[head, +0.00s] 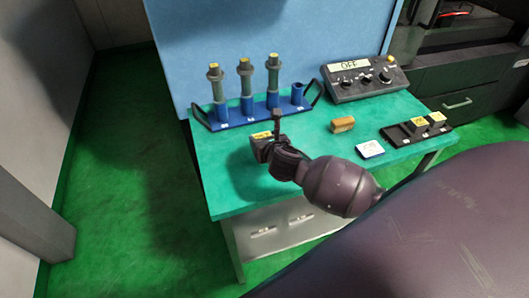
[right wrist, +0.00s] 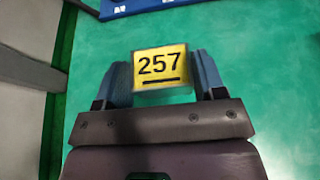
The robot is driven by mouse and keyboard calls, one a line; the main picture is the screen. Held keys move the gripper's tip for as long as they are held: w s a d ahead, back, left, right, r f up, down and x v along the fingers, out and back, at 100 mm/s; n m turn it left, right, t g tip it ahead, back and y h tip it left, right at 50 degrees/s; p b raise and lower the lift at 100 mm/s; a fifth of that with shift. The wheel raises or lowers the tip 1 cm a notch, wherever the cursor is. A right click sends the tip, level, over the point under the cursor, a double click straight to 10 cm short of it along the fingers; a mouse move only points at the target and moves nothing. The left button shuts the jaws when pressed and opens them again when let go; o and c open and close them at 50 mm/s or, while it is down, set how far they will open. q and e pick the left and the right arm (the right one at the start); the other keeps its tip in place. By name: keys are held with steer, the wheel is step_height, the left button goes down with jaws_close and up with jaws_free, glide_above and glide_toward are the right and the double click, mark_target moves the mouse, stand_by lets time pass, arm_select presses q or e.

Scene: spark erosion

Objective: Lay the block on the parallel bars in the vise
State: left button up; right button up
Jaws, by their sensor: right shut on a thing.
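My right gripper (head: 268,142) is over the left part of the green-topped bench. It is shut on a small block with a yellow face (right wrist: 162,66) marked 257, which sits between the two blue fingers in the right wrist view. In the head view the block's yellow top (head: 262,134) shows at the gripper's far end. I cannot tell whether the block touches the bench. I cannot make out the vise or the parallel bars in either view. My left gripper is not in view.
A blue rack (head: 235,121) with several grey-and-blue holders stands along the back. A control box (head: 362,82) reads OFF. A brass-coloured block (head: 342,124), a white card (head: 369,149) and a black tray (head: 402,135) lie to the right. The bench's front left (head: 225,190) is clear.

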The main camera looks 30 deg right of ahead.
steer(key=shift+f+b, duration=0.45)
steer(key=shift+f, duration=2.05)
steer(key=shift+f, duration=0.1)
steer(key=o, duration=1.1)
